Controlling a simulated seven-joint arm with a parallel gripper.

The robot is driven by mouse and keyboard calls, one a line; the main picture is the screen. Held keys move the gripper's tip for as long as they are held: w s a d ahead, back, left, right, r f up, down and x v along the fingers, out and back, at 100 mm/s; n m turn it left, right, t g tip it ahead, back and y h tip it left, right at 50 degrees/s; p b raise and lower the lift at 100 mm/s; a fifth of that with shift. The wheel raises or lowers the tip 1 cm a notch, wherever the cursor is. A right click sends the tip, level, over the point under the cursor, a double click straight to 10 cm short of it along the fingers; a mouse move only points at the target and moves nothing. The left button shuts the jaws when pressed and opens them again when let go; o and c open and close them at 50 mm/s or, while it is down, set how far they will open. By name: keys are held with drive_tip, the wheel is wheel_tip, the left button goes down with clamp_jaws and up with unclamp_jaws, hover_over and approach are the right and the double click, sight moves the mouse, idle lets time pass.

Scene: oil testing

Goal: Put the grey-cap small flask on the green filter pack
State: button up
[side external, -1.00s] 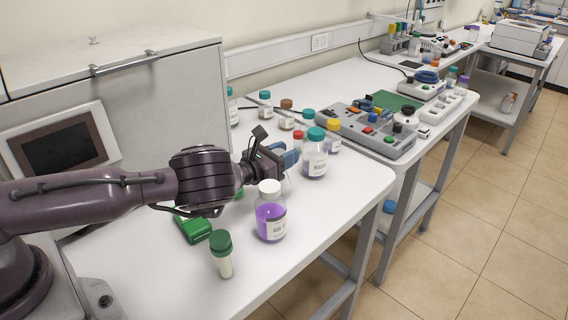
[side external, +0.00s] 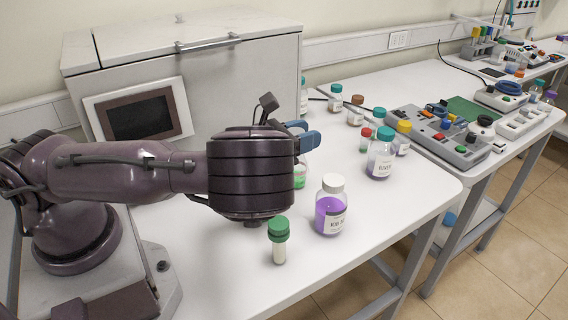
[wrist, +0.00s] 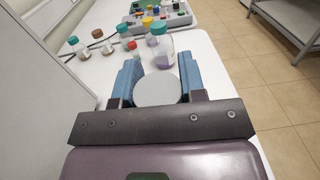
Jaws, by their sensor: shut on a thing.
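In the wrist view, the round grey cap of the small flask (wrist: 158,89) sits between the two blue fingers of my gripper (wrist: 159,68), which is shut on it. The flask's body is hidden under the cap there. In the side view my gripper (side external: 304,141) is above the table, partly hidden by my own wrist. A piece of a vessel with green contents (side external: 300,177) shows just below it; I cannot tell whether this is the held flask. The green filter pack is not visible now; my arm covers the spot where it lay in the earlier side view.
A white-cap flask with purple liquid (side external: 331,212) and a green-cap vial (side external: 279,241) stand near the front edge. A teal-cap flask (side external: 380,158) and several small bottles stand farther right and back. A grey machine with a screen (side external: 140,117) rises behind my arm.

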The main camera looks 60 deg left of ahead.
drive_tip(key=s+a+n+g+y, duration=0.3)
drive_tip(key=s+a+n+y, duration=0.45)
drive_tip(key=a+y, duration=0.35)
drive_tip(key=shift+s+f, duration=0.15)
drive_tip(key=shift+f, duration=4.05)
drive_tip(key=shift+d+f, duration=0.1)
drive_tip(key=o, duration=1.2)
drive_tip(key=shift+c, duration=0.2)
drive_tip(key=shift+s+d, duration=0.1)
drive_tip(key=v, duration=0.7)
